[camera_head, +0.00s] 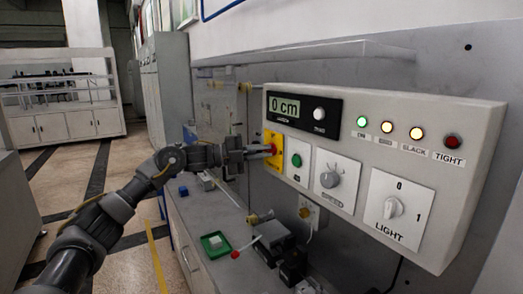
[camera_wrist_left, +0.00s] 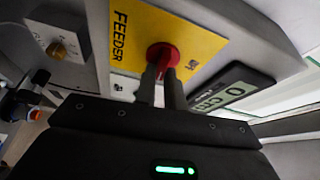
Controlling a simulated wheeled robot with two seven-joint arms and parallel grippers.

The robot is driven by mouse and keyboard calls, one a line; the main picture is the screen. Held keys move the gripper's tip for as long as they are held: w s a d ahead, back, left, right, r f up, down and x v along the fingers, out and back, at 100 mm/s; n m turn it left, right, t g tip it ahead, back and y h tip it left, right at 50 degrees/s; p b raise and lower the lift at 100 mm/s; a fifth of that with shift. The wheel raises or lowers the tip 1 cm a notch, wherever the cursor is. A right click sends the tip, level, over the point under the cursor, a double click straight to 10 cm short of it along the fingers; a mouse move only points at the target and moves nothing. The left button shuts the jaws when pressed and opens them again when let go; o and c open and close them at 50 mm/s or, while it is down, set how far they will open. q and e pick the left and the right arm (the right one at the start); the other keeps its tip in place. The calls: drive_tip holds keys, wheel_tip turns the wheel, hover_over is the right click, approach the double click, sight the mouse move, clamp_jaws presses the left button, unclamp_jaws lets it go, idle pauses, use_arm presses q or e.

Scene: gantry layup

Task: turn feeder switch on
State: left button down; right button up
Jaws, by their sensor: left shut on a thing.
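The feeder switch is a red rotary knob on a yellow plate (camera_head: 273,160) at the left end of the grey control box. In the left wrist view the yellow plate (camera_wrist_left: 200,37) reads FEEDER and the red knob (camera_wrist_left: 163,54) shows between the fingers. My left gripper (camera_head: 269,149) reaches the knob from the left and is shut on it; the fingertips (camera_wrist_left: 161,85) hide part of the knob. The knob's exact setting is hard to read. My right gripper is in neither view.
The control box (camera_head: 455,110) also carries a "0 cm" display (camera_head: 285,104), a green button (camera_head: 296,160), a grey dial (camera_head: 330,179), a LIGHT switch (camera_head: 393,208) and several lamps. Below, a green tray (camera_head: 215,243) and a red-tipped lever (camera_head: 236,254) sit on the bench.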

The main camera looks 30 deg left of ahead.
use_arm(q)
drive_tip(key=shift+m, duration=0.6)
drive_tip(key=c, duration=1.5)
unclamp_jaws()
drive_tip(key=b+v, duration=0.1)
drive_tip(key=v, duration=0.2)
drive_tip(key=b+v, duration=0.1)
drive_tip(key=v, duration=0.3)
drive_tip(key=b+v, duration=0.1)
drive_tip(key=v, duration=0.2)
drive_tip(key=shift+s+a+r, duration=0.25)
drive_tip(key=shift+a, duration=0.1)
